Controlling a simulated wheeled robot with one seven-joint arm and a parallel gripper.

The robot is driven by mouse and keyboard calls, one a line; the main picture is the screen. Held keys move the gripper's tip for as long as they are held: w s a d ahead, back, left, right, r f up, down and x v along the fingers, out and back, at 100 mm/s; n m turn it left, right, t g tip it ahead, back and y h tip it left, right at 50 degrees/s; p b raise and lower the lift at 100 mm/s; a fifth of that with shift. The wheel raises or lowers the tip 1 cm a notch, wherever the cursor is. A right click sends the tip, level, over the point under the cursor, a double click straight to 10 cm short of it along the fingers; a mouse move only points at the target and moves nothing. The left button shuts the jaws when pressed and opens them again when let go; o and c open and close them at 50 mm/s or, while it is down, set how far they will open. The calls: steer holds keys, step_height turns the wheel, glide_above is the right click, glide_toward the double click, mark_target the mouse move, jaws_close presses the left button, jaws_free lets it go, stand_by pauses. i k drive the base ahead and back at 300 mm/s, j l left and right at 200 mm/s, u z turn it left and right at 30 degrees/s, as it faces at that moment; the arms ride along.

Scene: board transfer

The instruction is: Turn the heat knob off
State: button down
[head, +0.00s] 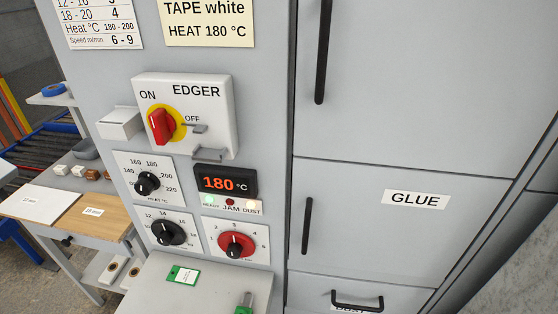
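My gripper is not in view.
A red edger switch (162,126) on yellow sits above, with a grey hasp beside it. Another black knob (168,233) and a red-ringed knob (236,245) are below. A grey ledge (205,296) juts out underneath, holding a green tag (184,275). Cabinet doors with black handles (307,226) stand right.

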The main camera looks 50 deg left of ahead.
mark_target(148, 183)
steer(key=u, duration=2.95)
